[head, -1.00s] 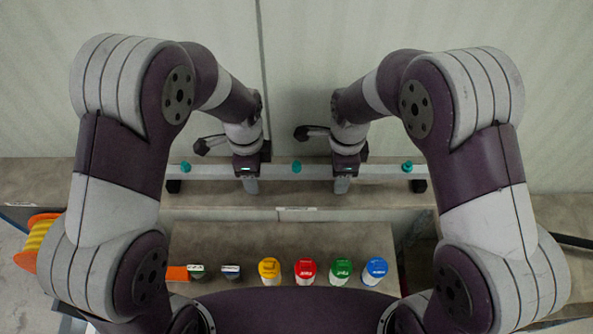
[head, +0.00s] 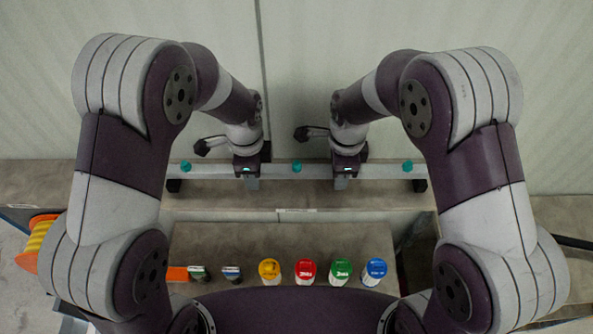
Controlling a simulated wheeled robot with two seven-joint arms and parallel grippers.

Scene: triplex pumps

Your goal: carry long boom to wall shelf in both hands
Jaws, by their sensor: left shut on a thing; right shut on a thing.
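The long boom (head: 275,171) is a pale grey bar with teal knobs along it and black blocks at both ends. It lies level across the middle of the head view, over the wall shelf (head: 230,196), a grey-brown ledge along the wall. I cannot tell whether the boom touches the shelf. My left gripper (head: 251,181) is shut on the boom left of its middle knob. My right gripper (head: 342,181) is shut on it right of that knob. The fingertips are partly hidden by the gripper bodies.
A lower surface (head: 230,245) in front holds yellow (head: 270,270), red (head: 305,271), green (head: 341,271) and blue (head: 375,271) capped containers. An orange and yellow spool (head: 38,243) is at the left. The pale wall (head: 300,60) stands behind the shelf.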

